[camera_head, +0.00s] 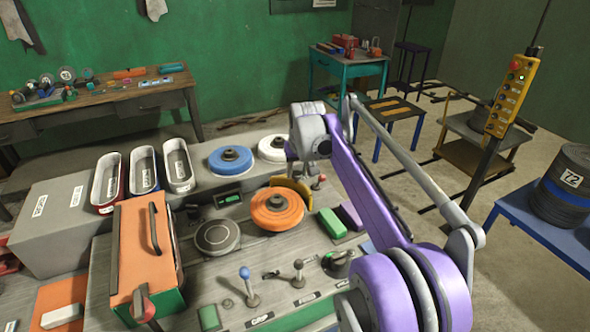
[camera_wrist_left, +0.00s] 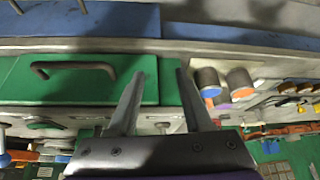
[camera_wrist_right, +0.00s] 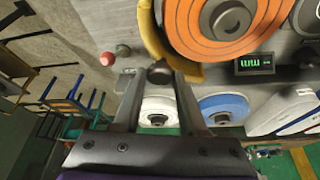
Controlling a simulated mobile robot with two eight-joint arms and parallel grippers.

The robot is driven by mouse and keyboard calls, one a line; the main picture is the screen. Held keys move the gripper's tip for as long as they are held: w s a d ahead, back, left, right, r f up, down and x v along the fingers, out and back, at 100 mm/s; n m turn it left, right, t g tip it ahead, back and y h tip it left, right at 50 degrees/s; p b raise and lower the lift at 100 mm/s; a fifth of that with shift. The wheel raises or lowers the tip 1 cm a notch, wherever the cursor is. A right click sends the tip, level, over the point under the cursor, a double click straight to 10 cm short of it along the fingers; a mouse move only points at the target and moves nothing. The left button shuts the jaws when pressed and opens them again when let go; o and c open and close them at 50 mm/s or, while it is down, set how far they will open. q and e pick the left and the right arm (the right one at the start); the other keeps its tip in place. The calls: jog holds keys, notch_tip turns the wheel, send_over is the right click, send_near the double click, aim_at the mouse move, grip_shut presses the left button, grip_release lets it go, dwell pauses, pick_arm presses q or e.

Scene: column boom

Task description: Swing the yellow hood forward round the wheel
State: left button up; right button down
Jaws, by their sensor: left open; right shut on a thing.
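The yellow hood (camera_head: 292,187) curves round the far right side of the orange wheel (camera_head: 277,205) on the workbench. In the right wrist view the hood (camera_wrist_right: 150,30) wraps one side of the wheel (camera_wrist_right: 215,30), and a dark round knob (camera_wrist_right: 160,73) sits beside its lower end. My right gripper (camera_wrist_right: 159,80) is shut on this knob, with one finger on each side. In the head view its fingertips are mostly hidden by the hood and my purple arm. My left gripper (camera_wrist_left: 160,80) is open and empty, near a green panel with a dark handle (camera_wrist_left: 75,68).
Blue (camera_head: 231,160) and white (camera_head: 272,148) wheels stand behind the orange one. A red knob (camera_head: 319,183) is right of the hood. Levers, including a blue-topped one (camera_head: 245,272), stand in front. An orange-topped box (camera_head: 146,250) is at the left.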

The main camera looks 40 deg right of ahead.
jog(key=shift+s, duration=0.1)
dwell(0.3)
jog(key=shift+c, duration=2.3)
grip_release()
jog(key=v, duration=1)
jog(key=shift+r+p, duration=0.3)
jog(key=shift+r, duration=0.1)
jog(key=shift+s+f, duration=0.1)
jog(key=shift+s, duration=0.05)
